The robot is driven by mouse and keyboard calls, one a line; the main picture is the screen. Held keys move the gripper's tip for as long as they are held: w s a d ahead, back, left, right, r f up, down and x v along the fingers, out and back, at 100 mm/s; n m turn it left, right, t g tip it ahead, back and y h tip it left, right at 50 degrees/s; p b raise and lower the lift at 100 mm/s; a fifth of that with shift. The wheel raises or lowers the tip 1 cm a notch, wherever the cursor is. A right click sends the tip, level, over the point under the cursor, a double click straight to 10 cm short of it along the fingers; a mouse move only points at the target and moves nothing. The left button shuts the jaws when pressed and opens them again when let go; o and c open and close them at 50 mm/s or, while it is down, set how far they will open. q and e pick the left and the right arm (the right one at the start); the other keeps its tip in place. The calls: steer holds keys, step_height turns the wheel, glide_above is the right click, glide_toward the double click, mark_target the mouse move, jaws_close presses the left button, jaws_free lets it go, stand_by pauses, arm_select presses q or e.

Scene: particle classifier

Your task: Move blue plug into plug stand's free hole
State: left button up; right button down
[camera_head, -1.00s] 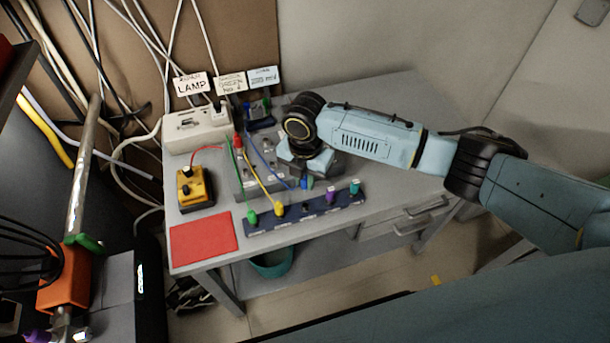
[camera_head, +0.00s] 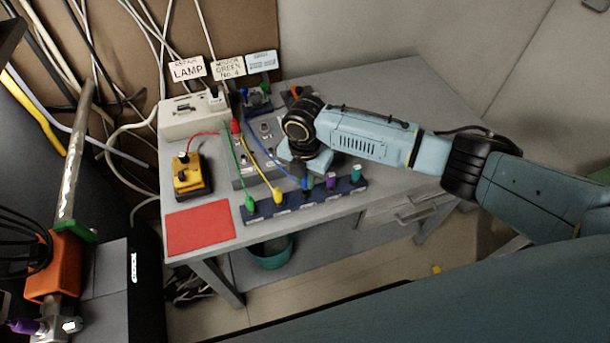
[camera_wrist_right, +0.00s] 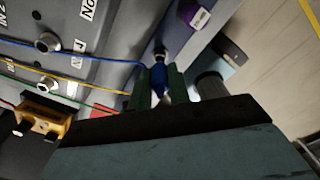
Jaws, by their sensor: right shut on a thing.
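My right gripper (camera_head: 304,178) is over the plug stand (camera_head: 266,213), a dark blue bar along the table's front edge. It is shut on the blue plug (camera_wrist_right: 158,77), which shows between the fingers in the right wrist view. In the head view the blue plug (camera_head: 309,184) is at the stand between the yellow plug (camera_head: 277,195) and the purple plug (camera_head: 331,180). It covers the hole there, and I cannot tell whether its tip is in it. A green plug (camera_head: 250,203) and a teal plug (camera_head: 355,173) stand at the bar's ends.
A grey switch panel (camera_head: 243,175) with green, yellow and blue wires lies behind the stand. A yellow box (camera_head: 191,174) and a red mat (camera_head: 201,228) are to the left. The table's right side is clear beyond my right arm.

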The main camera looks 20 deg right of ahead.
mark_target(305, 184)
steer(key=shift+p, duration=0.8)
stand_by(1.3)
steer(key=shift+f+b, duration=0.85)
steer(key=shift+f, duration=0.65)
steer(key=c, duration=1.2)
jaws_free()
steer(key=shift+c, duration=0.2)
step_height(305, 184, up, 13)
steer(key=shift+r+p, duration=0.2)
steer(key=shift+p, duration=0.45)
